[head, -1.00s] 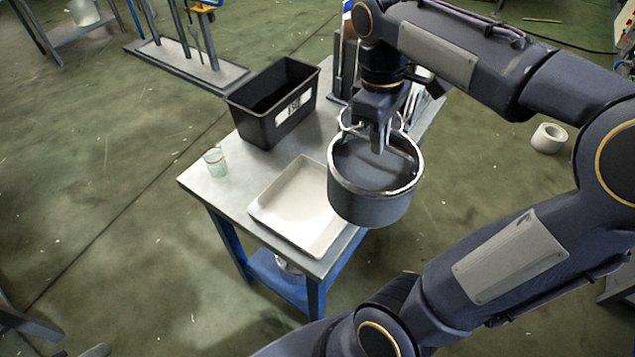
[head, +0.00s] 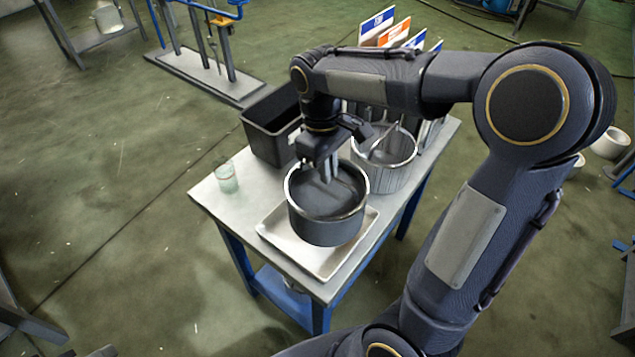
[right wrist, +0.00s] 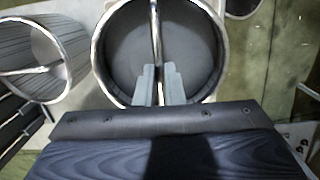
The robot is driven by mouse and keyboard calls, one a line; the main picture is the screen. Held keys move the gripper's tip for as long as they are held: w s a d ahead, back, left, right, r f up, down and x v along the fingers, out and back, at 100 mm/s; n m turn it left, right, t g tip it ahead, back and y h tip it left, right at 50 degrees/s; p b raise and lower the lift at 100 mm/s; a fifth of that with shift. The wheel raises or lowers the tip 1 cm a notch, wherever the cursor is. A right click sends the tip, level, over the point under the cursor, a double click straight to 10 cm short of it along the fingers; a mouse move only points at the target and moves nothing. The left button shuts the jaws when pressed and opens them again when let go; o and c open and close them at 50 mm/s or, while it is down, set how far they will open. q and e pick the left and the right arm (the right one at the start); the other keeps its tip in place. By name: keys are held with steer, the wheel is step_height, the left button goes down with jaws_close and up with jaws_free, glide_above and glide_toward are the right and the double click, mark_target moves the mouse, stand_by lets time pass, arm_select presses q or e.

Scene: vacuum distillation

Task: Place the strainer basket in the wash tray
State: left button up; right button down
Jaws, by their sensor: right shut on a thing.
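The strainer basket (head: 327,222) is a round dark grey vessel with a bright metal rim and a bar handle across its top. My right gripper (head: 328,176) is shut on this handle. The basket hangs upright over the white wash tray (head: 272,236) and hides much of it; I cannot tell whether it touches the tray floor. In the right wrist view the fingers (right wrist: 159,84) close on the handle bar, with the basket (right wrist: 118,45) around them. My left gripper is not in view.
A second metal basket (head: 388,178) stands behind and right of the tray. A black bin (head: 262,138) stands at the back left, and a glass beaker (head: 227,178) sits near the table's left edge. Signs on a rack (head: 393,33) rise at the back. The table's (head: 213,207) front left is clear.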

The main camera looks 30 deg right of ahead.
mark_target(317, 183)
steer(key=shift+w+a+f, duration=0.3)
steer(key=shift+f, duration=0.2)
steer(key=shift+w+a+f, duration=0.25)
steer(key=shift+f, duration=0.2)
steer(key=f, duration=0.3)
steer(key=shift+w+a, duration=0.2)
steer(key=shift+w, duration=0.05)
steer(key=shift+f, duration=0.35)
steer(key=shift+f, duration=0.2)
steer(key=c, duration=1.5)
jaws_free()
steer(key=shift+c, duration=0.2)
